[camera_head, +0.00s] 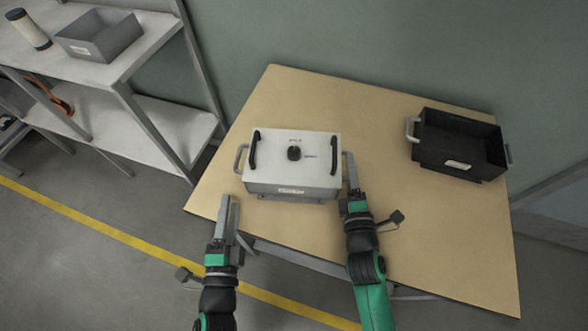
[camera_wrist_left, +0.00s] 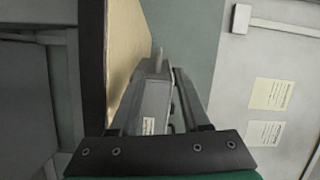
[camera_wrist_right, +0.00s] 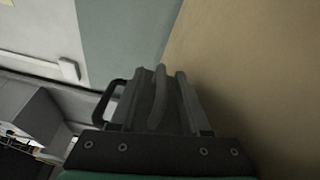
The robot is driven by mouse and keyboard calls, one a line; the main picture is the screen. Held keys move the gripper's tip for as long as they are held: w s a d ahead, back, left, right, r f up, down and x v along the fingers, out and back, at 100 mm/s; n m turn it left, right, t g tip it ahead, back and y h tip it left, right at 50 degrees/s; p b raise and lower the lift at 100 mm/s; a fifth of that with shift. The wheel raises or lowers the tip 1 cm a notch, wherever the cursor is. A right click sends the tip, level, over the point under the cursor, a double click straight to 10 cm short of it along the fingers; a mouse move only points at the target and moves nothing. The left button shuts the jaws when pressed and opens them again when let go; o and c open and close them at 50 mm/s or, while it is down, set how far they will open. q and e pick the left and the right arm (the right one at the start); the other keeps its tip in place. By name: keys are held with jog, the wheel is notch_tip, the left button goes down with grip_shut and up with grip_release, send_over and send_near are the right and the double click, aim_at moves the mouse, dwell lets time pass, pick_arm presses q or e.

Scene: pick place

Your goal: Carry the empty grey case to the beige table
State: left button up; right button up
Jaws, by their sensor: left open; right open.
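The grey case (camera_head: 280,178) sits lidded on the beige table (camera_head: 300,93). It has two black top handles, a black knob and a grey side handle at each end; its inside is hidden. My left gripper (camera_head: 231,199) is open and empty, in front of the case's left end and apart from the left handle (camera_head: 239,158). The left wrist view shows the case (camera_wrist_left: 152,108) ahead of the fingers. My right gripper (camera_head: 353,183) is open at the right handle (camera_head: 348,163). In the right wrist view this handle (camera_wrist_right: 158,98) appears between the fingers; contact is unclear.
A black open crate (camera_head: 440,158) with side handles stands on the table's right part. A shelf unit (camera_head: 160,62) at the left holds a grey bin (camera_head: 100,38) and a cylinder (camera_head: 30,30). Bare table lies between case and crate and at the front right.

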jog(key=s, duration=1.1)
jog(key=shift+r, duration=0.1)
